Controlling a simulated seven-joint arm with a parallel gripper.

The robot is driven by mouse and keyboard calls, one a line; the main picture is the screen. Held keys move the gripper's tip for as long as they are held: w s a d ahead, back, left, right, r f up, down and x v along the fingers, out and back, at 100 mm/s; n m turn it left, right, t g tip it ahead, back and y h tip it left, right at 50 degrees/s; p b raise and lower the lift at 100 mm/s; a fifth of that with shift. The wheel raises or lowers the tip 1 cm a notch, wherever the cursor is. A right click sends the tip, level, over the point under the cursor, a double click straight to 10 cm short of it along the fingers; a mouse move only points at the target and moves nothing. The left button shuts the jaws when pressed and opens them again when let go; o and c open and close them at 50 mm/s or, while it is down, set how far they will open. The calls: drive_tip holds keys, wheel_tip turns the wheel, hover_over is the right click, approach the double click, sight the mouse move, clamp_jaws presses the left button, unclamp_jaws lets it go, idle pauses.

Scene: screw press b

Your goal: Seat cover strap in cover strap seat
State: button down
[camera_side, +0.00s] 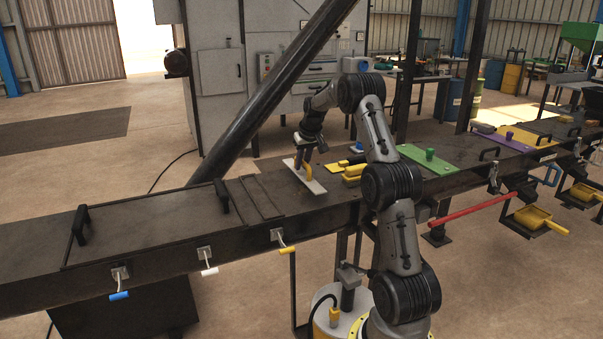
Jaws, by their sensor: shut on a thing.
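My gripper (303,160) points down over the dark beam and is shut on the yellow handle (308,173) of a pale, narrow plate. This plate (316,187), which I take to be the cover strap, lies at a slant at or just above the beam top; I cannot tell if it touches. The cover strap seat is not clearly marked. A dark rectangular outline with raised strips (262,198) is on the beam to the left of the plate; I cannot tell whether it is the seat.
Yellow pieces (352,172) lie right of my gripper. A green plate with a knob (428,157) and a purple plate (500,138) are farther right. A thick dark slanted column (265,100) rises behind the beam. A large black-handled cover (150,222) fills the left.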

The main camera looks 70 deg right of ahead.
sight(302, 172)
drive_tip(key=x, duration=0.3)
drive_tip(key=shift+f, duration=0.2)
drive_tip(key=shift+d+f, duration=0.1)
drive_tip(key=shift+f, duration=0.25)
drive_tip(key=shift+f, duration=0.25)
drive_tip(key=c, duration=0.8)
unclamp_jaws()
